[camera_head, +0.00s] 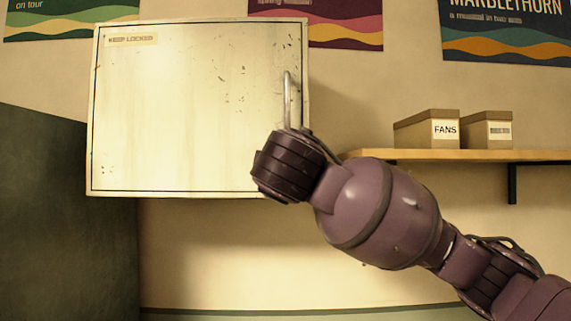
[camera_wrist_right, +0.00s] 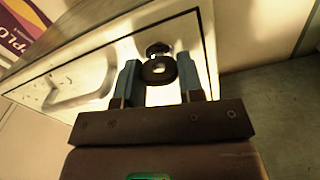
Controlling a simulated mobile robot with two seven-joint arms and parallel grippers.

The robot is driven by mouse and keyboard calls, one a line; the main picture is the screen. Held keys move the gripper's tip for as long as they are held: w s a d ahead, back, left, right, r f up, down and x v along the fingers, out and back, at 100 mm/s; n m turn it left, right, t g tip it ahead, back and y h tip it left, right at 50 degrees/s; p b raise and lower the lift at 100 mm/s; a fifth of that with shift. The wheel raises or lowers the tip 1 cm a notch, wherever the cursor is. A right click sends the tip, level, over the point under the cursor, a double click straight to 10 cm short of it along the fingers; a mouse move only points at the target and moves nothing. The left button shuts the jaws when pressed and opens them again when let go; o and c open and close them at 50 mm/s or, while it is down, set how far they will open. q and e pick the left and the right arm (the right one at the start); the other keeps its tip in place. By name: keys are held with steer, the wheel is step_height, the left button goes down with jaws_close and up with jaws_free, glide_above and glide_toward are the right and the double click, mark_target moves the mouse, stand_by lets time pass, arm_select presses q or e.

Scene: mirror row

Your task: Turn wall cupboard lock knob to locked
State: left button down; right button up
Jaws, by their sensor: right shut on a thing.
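The wall cupboard (camera_head: 190,110) is a pale, scuffed box with its door shut and a "KEEP LOCKED" label (camera_head: 131,39) at its top left. A metal bar handle (camera_head: 288,90) is near the door's right edge. In the right wrist view, my right gripper (camera_wrist_right: 157,64) has its two blue-grey fingers on either side of the dark round lock knob (camera_wrist_right: 150,76) and is shut on it. In the head view my right wrist covers the knob and the door's lower right corner. The knob's lock marking cannot be read. My left gripper is not in view.
A wooden shelf (camera_head: 470,155) on the right holds a "FANS" box (camera_head: 415,135) and a second box (camera_head: 485,133). A dark block (camera_head: 65,220) stands at the left below the cupboard. Posters hang above. The wall below the cupboard is clear.

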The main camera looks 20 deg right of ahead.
steer(key=shift+n, duration=1.2)
steer(key=o, duration=0.9)
steer(key=shift+a, duration=0.1)
steer(key=shift+o, duration=0.2)
